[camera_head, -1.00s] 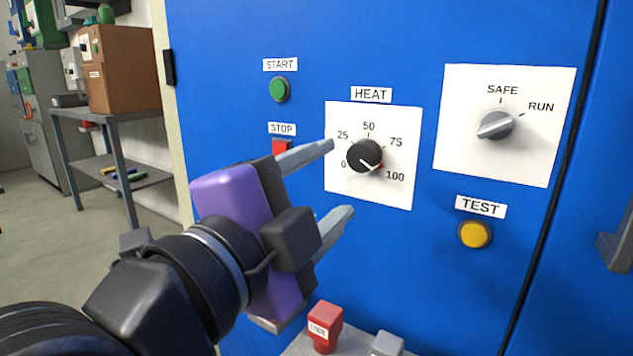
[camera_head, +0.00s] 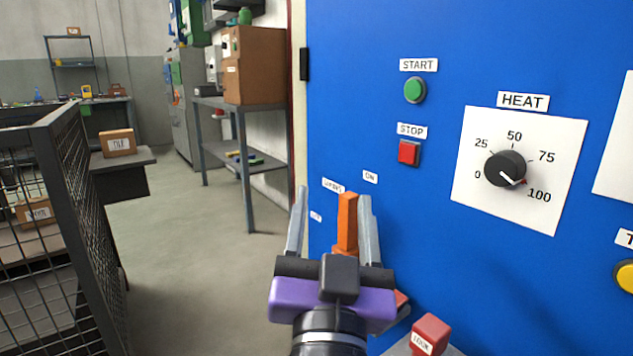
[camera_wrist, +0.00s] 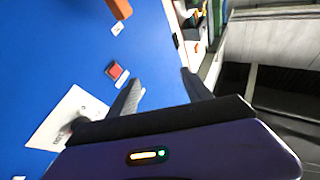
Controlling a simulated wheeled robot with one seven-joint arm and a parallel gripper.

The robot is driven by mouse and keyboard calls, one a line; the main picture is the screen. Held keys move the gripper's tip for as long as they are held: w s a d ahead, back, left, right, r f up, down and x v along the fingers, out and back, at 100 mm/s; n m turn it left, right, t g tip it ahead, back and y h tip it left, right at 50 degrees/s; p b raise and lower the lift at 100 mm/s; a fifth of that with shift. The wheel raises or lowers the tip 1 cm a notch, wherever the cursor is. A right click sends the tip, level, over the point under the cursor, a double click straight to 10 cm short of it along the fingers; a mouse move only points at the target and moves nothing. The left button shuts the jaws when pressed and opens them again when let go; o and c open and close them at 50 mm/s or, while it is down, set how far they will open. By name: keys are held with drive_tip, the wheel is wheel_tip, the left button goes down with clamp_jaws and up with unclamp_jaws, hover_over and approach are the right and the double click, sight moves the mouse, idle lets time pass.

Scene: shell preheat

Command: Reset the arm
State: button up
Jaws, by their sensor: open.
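My gripper (camera_head: 333,205) is open and empty at the lower middle of the head view, with its two grey fingers pointing up and away. In the wrist view its fingers (camera_wrist: 161,88) stand apart with nothing between them. The HEAT dial (camera_head: 505,169) is on the blue panel to the right, its white pointer turned toward 100.
The blue panel (camera_head: 400,235) carries a green START button (camera_head: 415,90), a red STOP button (camera_head: 409,152) and a yellow button (camera_head: 625,276). A red block (camera_head: 431,333) is low in front. A mesh cage (camera_head: 85,215) stands left, with open floor (camera_head: 205,285) between.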

drive_tip(key=s+d+f+n+g+y, duration=0.15)
drive_tip(key=s+f+n+y, duration=0.3)
drive_tip(key=f, duration=0.45)
drive_tip(key=s+d+f+n+g+y, duration=0.1)
drive_tip(key=s+d+f+n+y, duration=0.3)
drive_tip(key=f, duration=0.6)
drive_tip(key=s+d+f+m+g+h, duration=0.2)
drive_tip(key=s+d+f, duration=0.25)
drive_tip(key=s, duration=0.45)
drive_tip(key=s+d+f+m+g+h, duration=0.2)
drive_tip(key=s+d+f+h, duration=0.15)
drive_tip(key=s+f, duration=0.4)
drive_tip(key=s+d+f+m+g+h, duration=0.2)
drive_tip(key=s+d+f, duration=0.25)
drive_tip(key=s, duration=0.65)
wheel_tip(320, 180, up, 38)
drive_tip(key=p, duration=3.7)
drive_tip(key=shift+w+y, duration=0.15)
drive_tip(key=shift+y, duration=0.15)
drive_tip(key=shift+f+t, duration=0.1)
drive_tip(key=shift+t, duration=0.15)
